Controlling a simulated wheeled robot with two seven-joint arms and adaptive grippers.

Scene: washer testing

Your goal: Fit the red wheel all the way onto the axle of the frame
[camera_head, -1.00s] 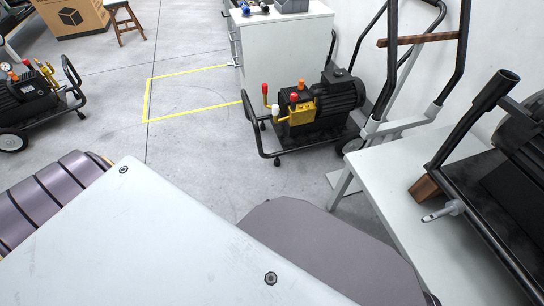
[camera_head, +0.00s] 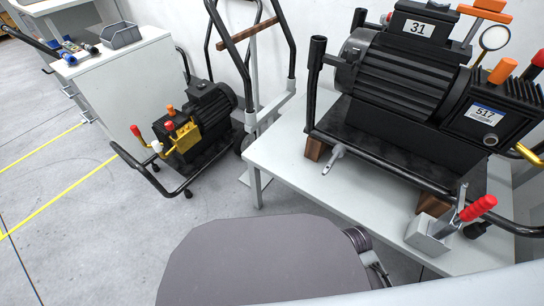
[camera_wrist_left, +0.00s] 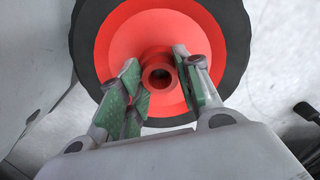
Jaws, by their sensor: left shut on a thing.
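The red wheel (camera_wrist_left: 112,42) with its black tyre fills the upper middle of the left wrist view. My left gripper (camera_wrist_left: 158,72) has its green-padded fingers on both sides of the round hub and is shut on the wheel. The hub's open bore faces the camera. In the head view, the black tube frame (camera_head: 388,172) carries a motor on the table at the right. A light metal axle (camera_head: 334,158) sticks out at its near left corner, bare. The head view shows neither the wheel nor my grippers.
The white table (camera_head: 285,150) has a clear strip in front of the frame. Wooden blocks (camera_head: 318,148) sit under the frame. A red-handled clamp (camera_head: 478,208) stands at its right. Another machine (camera_head: 195,125) stands on the floor to the left, beside a white cabinet (camera_head: 130,85).

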